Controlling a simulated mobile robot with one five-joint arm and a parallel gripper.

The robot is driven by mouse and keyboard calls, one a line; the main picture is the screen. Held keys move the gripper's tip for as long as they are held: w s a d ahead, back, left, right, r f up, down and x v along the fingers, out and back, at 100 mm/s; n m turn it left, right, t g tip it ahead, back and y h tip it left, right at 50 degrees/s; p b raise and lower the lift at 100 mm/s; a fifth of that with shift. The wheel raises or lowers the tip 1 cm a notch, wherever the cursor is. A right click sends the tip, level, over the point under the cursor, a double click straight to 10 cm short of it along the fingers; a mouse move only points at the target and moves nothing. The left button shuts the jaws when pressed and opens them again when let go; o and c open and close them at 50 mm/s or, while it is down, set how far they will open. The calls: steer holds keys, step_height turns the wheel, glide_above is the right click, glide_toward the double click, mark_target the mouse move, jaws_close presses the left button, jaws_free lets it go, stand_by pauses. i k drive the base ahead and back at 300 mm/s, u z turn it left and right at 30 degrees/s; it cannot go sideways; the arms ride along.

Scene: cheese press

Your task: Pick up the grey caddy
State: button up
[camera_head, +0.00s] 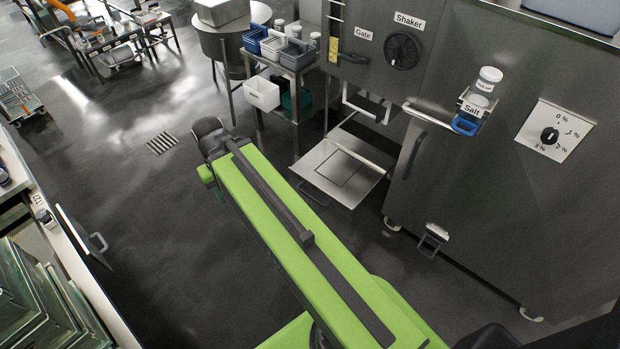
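The grey caddy (297,54) stands on the top of a small metal side table (286,70), at the right end of a row of caddies. A blue caddy (255,38) stands at the left of that row, and a paler caddy (272,45) sits between them. My green arm reaches from the bottom right up to the middle of the view and ends in a dark joint, well short of the table. No gripper fingers show, so I cannot see whether they hold anything.
A white caddy (262,94) and a dark green caddy (303,99) are lower on the table. The large grey machine (460,170) fills the right, with a low metal plate (343,170) jutting out. A counter (70,250) edges the left. Open floor (130,190) lies between.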

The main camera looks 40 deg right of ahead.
mark_target(297, 56)
steer(key=u, duration=0.05)
steer(key=i, duration=2.15)
steer(key=z, duration=0.6)
steer(key=i, duration=1.85)
steer(key=z, duration=0.6)
steer(key=k, duration=0.7)
steer(key=z, duration=0.2)
steer(key=i, duration=0.75)
steer(key=u, duration=0.1)
